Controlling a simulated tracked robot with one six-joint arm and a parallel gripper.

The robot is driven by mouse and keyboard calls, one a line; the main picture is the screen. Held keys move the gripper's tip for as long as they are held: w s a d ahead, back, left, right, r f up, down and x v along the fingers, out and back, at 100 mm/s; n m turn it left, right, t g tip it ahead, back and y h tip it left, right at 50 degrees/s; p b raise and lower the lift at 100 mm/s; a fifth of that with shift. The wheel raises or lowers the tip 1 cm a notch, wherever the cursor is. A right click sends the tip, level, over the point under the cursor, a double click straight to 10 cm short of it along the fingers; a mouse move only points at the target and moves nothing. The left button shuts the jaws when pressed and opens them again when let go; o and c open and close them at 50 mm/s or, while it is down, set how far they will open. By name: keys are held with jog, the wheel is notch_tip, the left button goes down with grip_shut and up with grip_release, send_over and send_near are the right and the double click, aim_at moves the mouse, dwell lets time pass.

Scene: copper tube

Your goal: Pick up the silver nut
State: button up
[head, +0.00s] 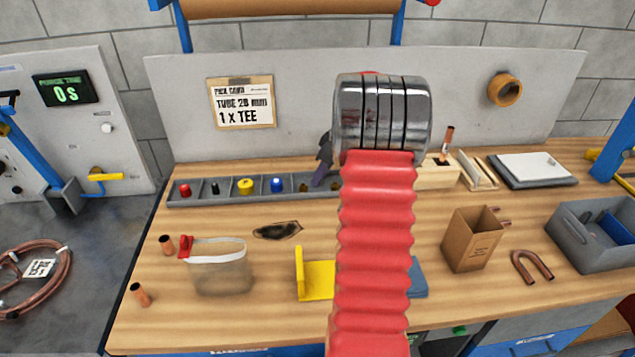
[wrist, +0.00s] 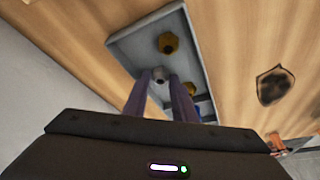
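A silver nut (wrist: 158,74) lies in a compartment of the grey parts tray (wrist: 128,52). In the wrist view it shows between the tips of my gripper's (wrist: 160,82) two dark fingers. The fingers are apart, with a gap between them, and point down at the tray. I cannot tell whether either finger touches the nut. In the head view my gripper (head: 322,176) is over the right part of the tray (head: 218,193), partly behind my red arm, and the silver nut is hidden there.
Brass-coloured parts (wrist: 168,43) lie in nearby compartments. The tray's left compartments hold a red part (head: 185,190), a yellow part (head: 245,186) and a blue part (head: 277,185). A mesh pouch (head: 218,275), yellow bracket (head: 318,280) and cardboard box (head: 472,240) stand in front on the bench.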

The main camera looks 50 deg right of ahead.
jog(key=shift+c, duration=0.3)
grip_shut()
jog(key=shift+r, duration=0.15)
notch_tip(320, 180, up, 18)
dwell(0.5)
dwell(0.5)
